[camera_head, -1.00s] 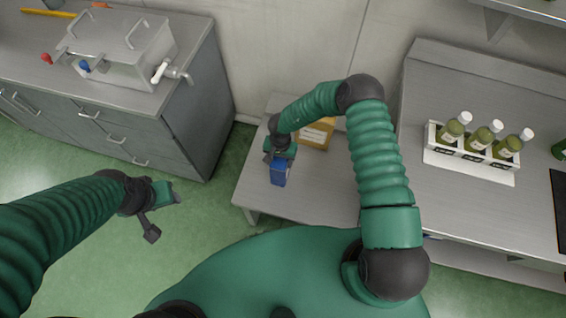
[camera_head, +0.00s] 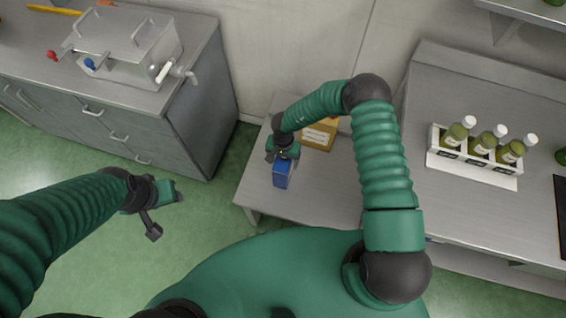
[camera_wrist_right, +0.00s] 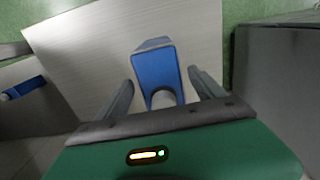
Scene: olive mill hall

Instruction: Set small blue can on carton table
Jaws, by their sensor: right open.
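The small blue can (camera_head: 283,174) is at the low grey table (camera_head: 322,190), which also bears a carton, near its left side. It looks boxy and upright; I cannot tell whether its base touches the top. My right gripper (camera_head: 283,156) is directly at the can and partly covers it. In the right wrist view the can (camera_wrist_right: 155,72) lies between the two spread fingers of this gripper (camera_wrist_right: 160,88), with gaps on both sides. My left gripper (camera_head: 160,209) hangs over the floor, left of the table, with nothing visible in it; its jaw opening is unclear.
A yellow-brown carton (camera_head: 319,134) stands behind the can on the same table. A steel bench with a bottle rack (camera_head: 474,164) stands right, a drawer cabinet (camera_head: 150,125) left. A blue item (camera_wrist_right: 22,88) shows at the wrist view's left edge. The table's front is clear.

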